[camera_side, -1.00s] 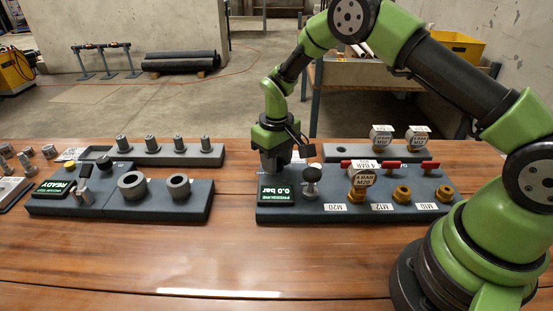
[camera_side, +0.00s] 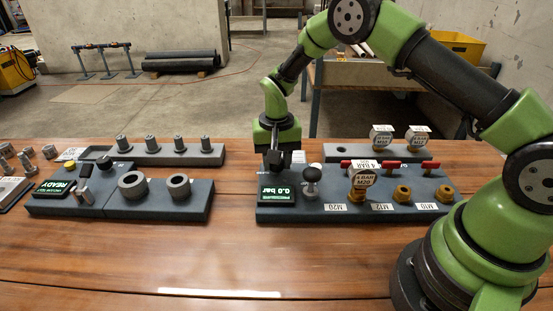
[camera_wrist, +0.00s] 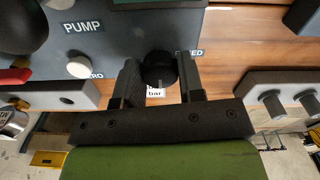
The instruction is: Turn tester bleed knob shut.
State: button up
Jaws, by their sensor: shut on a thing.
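The bleed knob (camera_wrist: 158,68) is a black round knob in the wrist view, beside a partly covered label ending in "EED". It sits between the two dark fingers of my gripper (camera_wrist: 159,78), which is shut on it. In the side view my gripper (camera_side: 277,164) points down at the back left of the tester block (camera_side: 300,213), behind its display (camera_side: 277,194). The display reads 0.0 bar. The knob itself is hidden there by the fingers and display.
A gauge (camera_side: 364,179) marked 4 bar M20 and red-handled valves (camera_side: 393,164) are further right. A rack with gauges (camera_side: 345,151) stands behind. Bare table lies left of the tester (camera_side: 235,190).

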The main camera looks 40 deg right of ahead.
dwell(0.4)
jog(key=o, duration=0.9)
notch_tip(320, 180, up, 10)
jog(key=shift+f, duration=0.1)
